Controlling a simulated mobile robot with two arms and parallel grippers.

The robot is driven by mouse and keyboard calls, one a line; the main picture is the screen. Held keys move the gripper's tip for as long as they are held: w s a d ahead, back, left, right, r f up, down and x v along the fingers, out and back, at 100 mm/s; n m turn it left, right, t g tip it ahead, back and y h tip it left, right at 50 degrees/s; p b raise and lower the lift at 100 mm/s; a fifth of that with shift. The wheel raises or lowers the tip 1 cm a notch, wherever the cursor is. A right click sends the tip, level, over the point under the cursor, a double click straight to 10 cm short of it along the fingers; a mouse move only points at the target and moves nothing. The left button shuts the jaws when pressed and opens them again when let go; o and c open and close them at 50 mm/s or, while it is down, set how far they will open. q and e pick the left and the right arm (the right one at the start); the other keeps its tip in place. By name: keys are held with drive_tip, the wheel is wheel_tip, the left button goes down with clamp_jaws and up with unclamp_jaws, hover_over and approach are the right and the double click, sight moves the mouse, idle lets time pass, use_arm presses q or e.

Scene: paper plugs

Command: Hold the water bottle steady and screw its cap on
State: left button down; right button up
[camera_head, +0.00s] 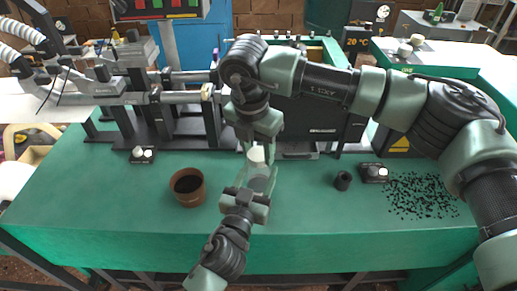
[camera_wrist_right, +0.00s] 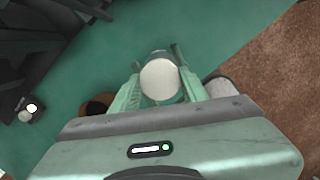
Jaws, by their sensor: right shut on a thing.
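The clear water bottle (camera_head: 260,182) stands at the middle of the green table, partly hidden by my grippers. My left gripper (camera_head: 257,176) comes up from the front with one finger on each side of the bottle and appears shut on it. My right gripper (camera_head: 259,153) points down from above, shut on the white cap (camera_head: 256,154) at the top of the bottle. In the right wrist view the round white cap (camera_wrist_right: 160,79) sits between the two pale green fingers. Whether the cap's thread meets the bottle neck is hidden.
A brown round pot (camera_head: 187,187) with dark contents stands left of the bottle. Machinery (camera_head: 170,98) lines the back. The table's front left is clear.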

drive_tip(key=m, duration=0.5)
drive_tip(key=shift+w+a+g+h, duration=0.1)
drive_tip(key=shift+g+h, duration=0.2)
drive_tip(key=m, duration=0.3)
drive_tip(key=m+g, duration=0.1)
drive_tip(key=m, duration=0.5)
drive_tip(key=shift+w+m, duration=0.1)
drive_tip(key=shift+m, duration=0.2)
drive_tip(key=o, duration=1.3)
